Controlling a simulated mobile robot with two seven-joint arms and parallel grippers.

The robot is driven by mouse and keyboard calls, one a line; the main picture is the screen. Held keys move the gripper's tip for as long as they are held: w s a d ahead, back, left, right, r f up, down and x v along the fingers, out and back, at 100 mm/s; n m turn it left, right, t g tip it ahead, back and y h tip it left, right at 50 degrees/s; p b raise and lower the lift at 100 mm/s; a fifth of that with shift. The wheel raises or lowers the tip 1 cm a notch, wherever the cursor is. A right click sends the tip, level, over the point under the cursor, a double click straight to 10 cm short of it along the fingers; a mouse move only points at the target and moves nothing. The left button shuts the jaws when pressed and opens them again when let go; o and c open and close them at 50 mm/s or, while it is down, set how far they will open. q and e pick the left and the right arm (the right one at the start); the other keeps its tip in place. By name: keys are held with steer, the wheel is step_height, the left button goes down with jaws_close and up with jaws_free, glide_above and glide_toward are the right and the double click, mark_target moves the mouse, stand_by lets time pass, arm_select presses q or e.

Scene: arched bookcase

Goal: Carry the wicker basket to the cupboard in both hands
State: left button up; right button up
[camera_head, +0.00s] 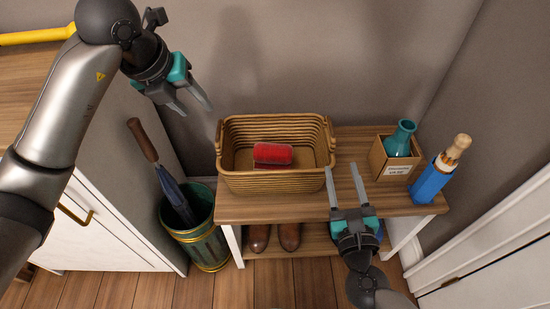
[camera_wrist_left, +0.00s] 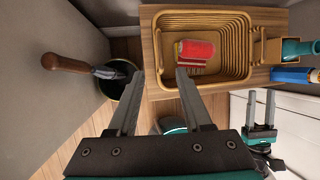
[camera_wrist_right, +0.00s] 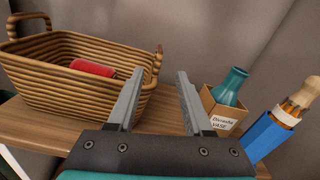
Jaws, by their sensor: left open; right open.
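The wicker basket (camera_head: 240,180) sits upright on a wooden bench, with a handle at its left and right ends and a red item (camera_head: 273,154) inside. It also shows in the left wrist view (camera_wrist_left: 168,84) and the right wrist view (camera_wrist_right: 60,103). My left gripper (camera_head: 196,110) is open and empty, above and to the left of the basket, apart from it. My right gripper (camera_head: 344,183) is open and empty, just right of the basket's front right corner. A white cabinet (camera_head: 110,235) with a brass handle stands at the left; I cannot tell whether it is the cupboard.
On the bench (camera_head: 285,205), a box holding a teal vase (camera_head: 400,140) and a blue container (camera_head: 432,184) stand right of the basket. A green umbrella stand (camera_head: 200,240) with an umbrella (camera_head: 172,185) is left of it. Brown shoes (camera_head: 289,236) are on the lower shelf.

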mark_target(218, 129)
arm_select(q)
steer(key=x, duration=1.3)
steer(key=shift+w+f, duration=0.1)
steer(key=shift+f, duration=0.35)
arm_select(e)
steer(key=w, duration=1.4)
arm_select(q)
jaws_close()
arm_select(e)
steer(key=shift+s, duration=0.1)
jaws_close()
arm_select(q)
steer(key=shift+w+r, duration=0.1)
